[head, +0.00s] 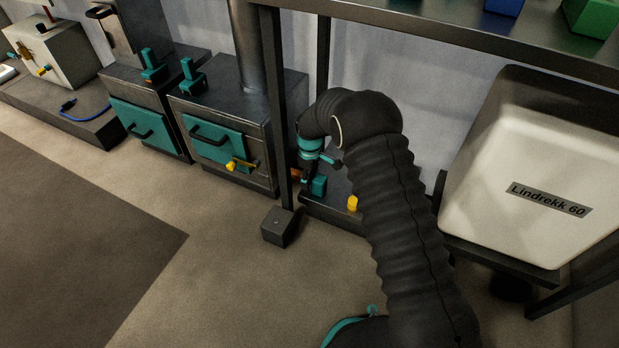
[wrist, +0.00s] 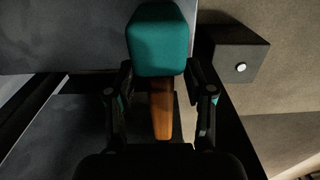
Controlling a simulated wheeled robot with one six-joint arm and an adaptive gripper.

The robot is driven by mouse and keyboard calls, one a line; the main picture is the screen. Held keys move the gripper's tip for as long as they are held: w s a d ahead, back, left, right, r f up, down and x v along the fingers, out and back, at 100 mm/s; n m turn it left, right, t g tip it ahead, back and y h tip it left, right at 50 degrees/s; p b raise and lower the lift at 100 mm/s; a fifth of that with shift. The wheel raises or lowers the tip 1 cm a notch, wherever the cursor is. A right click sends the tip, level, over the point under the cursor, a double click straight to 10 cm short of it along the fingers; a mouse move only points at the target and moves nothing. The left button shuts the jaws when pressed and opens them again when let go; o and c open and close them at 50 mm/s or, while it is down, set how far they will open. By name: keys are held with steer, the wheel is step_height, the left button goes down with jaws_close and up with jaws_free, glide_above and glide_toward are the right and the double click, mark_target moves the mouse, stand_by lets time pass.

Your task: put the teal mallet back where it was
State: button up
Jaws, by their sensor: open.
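The teal mallet has a block-shaped teal head (wrist: 158,45) and a brown handle (wrist: 161,108) in the wrist view. In the head view its teal head (head: 319,186) shows low beside the dark post, over a dark metal base. My gripper (wrist: 160,82) is open, with one finger on each side of the handle just below the head. Dark gaps show between the fingers and the handle. In the head view my gripper (head: 306,178) points down at the mallet and is partly hidden by my arm. I cannot tell whether the mallet rests fully on the base.
A dark post (head: 276,110) with a square foot (head: 278,228) stands just left of my gripper. A white hopper (head: 530,170) marked Lindrekk 60 is at right. A yellow knob (head: 352,204) is close by. Two dark units with teal doors (head: 217,146) stand left. The floor in front is clear.

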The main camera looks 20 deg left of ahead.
step_height(320, 180, up, 12)
steer(key=p, duration=0.1)
steer(key=shift+f, duration=0.2)
